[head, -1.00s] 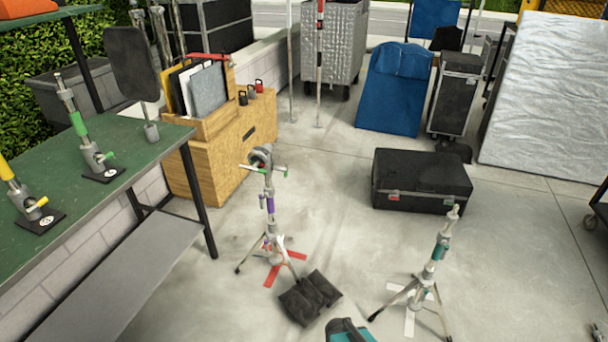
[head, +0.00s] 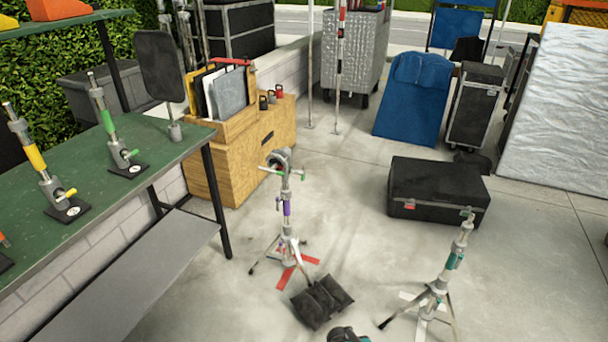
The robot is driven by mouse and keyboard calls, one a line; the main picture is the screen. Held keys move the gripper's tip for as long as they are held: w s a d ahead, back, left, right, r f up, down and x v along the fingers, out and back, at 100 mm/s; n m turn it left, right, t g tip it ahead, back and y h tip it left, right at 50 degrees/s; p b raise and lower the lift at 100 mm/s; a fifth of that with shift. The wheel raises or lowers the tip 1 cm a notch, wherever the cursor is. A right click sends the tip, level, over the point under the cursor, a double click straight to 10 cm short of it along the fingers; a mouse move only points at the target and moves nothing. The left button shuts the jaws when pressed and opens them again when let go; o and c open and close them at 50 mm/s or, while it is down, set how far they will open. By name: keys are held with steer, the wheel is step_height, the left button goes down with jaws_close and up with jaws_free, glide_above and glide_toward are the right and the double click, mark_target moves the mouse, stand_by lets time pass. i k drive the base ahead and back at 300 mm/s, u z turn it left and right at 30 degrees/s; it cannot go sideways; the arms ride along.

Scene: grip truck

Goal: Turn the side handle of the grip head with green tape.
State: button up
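The grip head with green tape (head: 107,121) stands upright on a dark base plate on the green table, at the left of the head view. It has a grey clamp body, and a side handle with a green end (head: 131,153) points to the right. Beside it, nearer to me, stands a similar grip head with yellow tape (head: 35,157) and a yellow side handle (head: 70,192). My gripper is not clearly in view. A dark rounded thing with a bit of teal (head: 345,334) is cut off by the bottom edge; I cannot tell what it is.
The green table (head: 75,215) has a grey lower shelf (head: 130,290). A purple-taped stand (head: 287,208) with green handles and a black sandbag (head: 322,301) stand in the middle. A teal-taped stand (head: 455,257) is at right, before a black case (head: 438,187). Floor between table and stands is clear.

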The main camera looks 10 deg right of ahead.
mark_target(302, 173)
steer(key=u, duration=0.1)
steer(key=i, duration=0.9)
steer(key=z, duration=0.65)
steer(key=k, duration=0.1)
steer(key=u, duration=2.3)
steer(key=k, duration=0.45)
